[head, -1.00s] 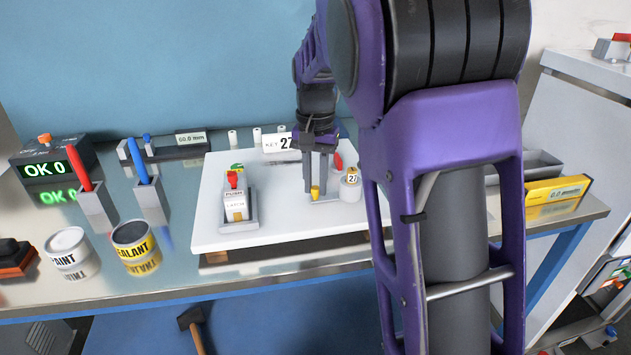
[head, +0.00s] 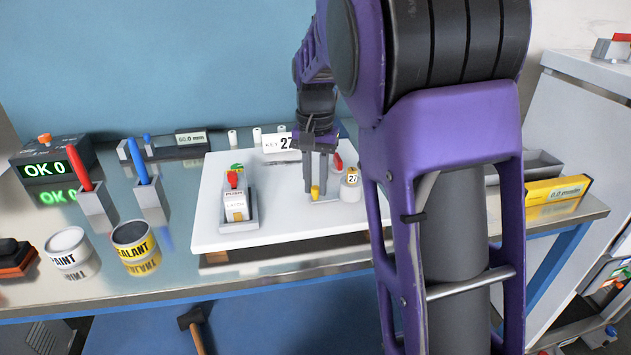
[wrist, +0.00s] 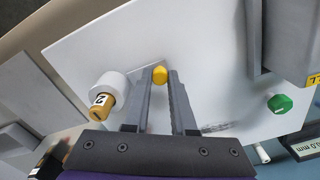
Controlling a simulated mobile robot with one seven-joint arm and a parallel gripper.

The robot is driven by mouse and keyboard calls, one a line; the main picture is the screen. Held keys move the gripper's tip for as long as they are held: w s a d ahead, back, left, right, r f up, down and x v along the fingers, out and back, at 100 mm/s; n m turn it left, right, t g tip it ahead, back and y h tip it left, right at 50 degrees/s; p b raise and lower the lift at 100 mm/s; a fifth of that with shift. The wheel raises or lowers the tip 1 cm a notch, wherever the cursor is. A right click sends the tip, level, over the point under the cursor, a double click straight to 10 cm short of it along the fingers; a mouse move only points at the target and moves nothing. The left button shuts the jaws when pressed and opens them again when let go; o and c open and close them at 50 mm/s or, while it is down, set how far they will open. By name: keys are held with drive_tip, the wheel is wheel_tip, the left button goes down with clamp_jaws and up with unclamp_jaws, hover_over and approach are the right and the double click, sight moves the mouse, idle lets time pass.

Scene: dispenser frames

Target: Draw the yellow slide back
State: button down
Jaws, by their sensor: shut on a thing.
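The yellow slide (head: 315,191) is a small yellow knob low on the white board (head: 275,228). My gripper (head: 317,187) reaches down to it from behind, with its fingertips at the knob. In the wrist view the yellow slide (wrist: 160,74) shows between the tips of the two grey fingers (wrist: 160,80). The gripper is shut on it. A thin slot or plate lies beside the knob; its shape is mostly hidden by the fingers.
A grey holder with a red-topped push unit (head: 236,205) stands left. A KEY 27 sign (head: 280,143) is behind. Paint (head: 68,250) and sealant cans (head: 135,245) stand at front left.

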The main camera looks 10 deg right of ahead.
drive_tip(key=shift+a, duration=0.1)
drive_tip(key=shift+a+r+p, duration=0.15)
drive_tip(key=shift+a+p, duration=0.5)
drive_tip(key=shift+a, duration=0.6)
drive_tip(key=c, duration=0.7)
unclamp_jaws()
wheel_tip(320, 180, up, 17)
drive_tip(key=p, duration=0.3)
drive_tip(key=shift+p, duration=0.35)
drive_tip(key=shift+r, duration=0.1)
